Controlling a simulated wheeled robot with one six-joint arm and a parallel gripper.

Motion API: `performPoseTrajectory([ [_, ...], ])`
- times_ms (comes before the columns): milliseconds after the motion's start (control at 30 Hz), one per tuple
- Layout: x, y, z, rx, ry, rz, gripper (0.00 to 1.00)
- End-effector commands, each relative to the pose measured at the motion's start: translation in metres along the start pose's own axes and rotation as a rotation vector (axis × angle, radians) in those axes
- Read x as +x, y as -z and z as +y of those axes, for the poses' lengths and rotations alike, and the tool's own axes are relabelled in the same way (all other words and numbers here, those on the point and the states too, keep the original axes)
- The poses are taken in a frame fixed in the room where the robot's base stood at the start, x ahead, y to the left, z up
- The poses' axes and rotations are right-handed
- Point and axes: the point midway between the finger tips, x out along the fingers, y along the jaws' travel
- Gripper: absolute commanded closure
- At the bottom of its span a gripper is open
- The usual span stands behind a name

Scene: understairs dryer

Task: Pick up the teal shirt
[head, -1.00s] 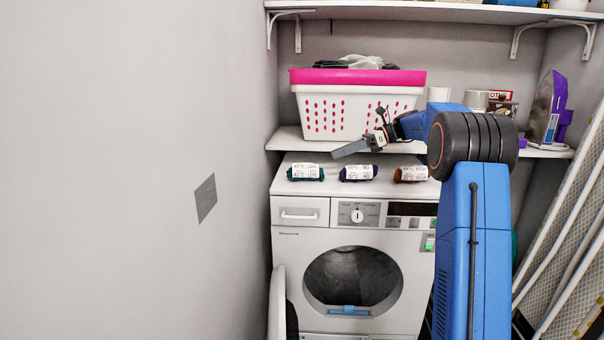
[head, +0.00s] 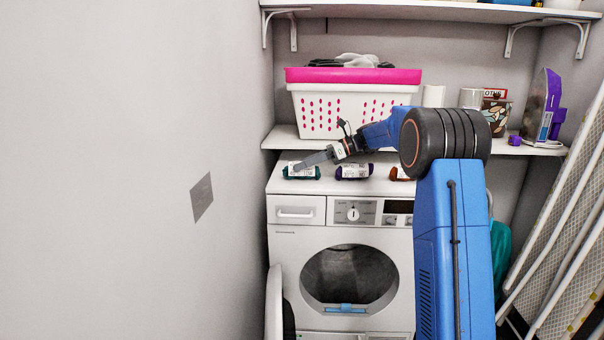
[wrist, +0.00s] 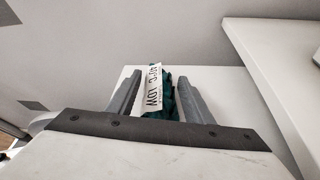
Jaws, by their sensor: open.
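The teal shirt (head: 314,174) is a small rolled bundle with a white printed label. It lies on the left of the dryer's white top (head: 330,187). My gripper (head: 300,164) reaches in from the right, and its fingertips overlap the shirt in the head view. In the wrist view the teal shirt (wrist: 170,101) and its label show between the two grey fingers of my gripper (wrist: 160,78). The gripper is open, with a finger on each side of the bundle. Whether the fingers touch it, or are down at its height, I cannot tell.
A purple rolled bundle (head: 354,172) and a rust-orange one (head: 401,174), partly behind my arm, lie right of it. A shelf (head: 283,138) with a white and pink basket (head: 350,108) is just above and behind. The grey wall (head: 130,170) is close on the left.

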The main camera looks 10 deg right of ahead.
Motion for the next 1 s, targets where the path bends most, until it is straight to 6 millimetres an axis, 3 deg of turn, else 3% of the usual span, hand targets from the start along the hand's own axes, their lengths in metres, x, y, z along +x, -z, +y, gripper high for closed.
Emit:
performPoseTrajectory([
  [333, 0.043, 0.001, 0.0, 0.0, -0.002, 0.0, 0.53],
  [600, 0.048, 0.002, 0.0, 0.0, -0.001, 0.0, 0.53],
  [767, 0.048, 0.002, 0.0, 0.0, -0.001, 0.0, 0.86],
  [1000, 0.047, 0.001, 0.0, 0.0, -0.001, 0.0, 0.86],
])
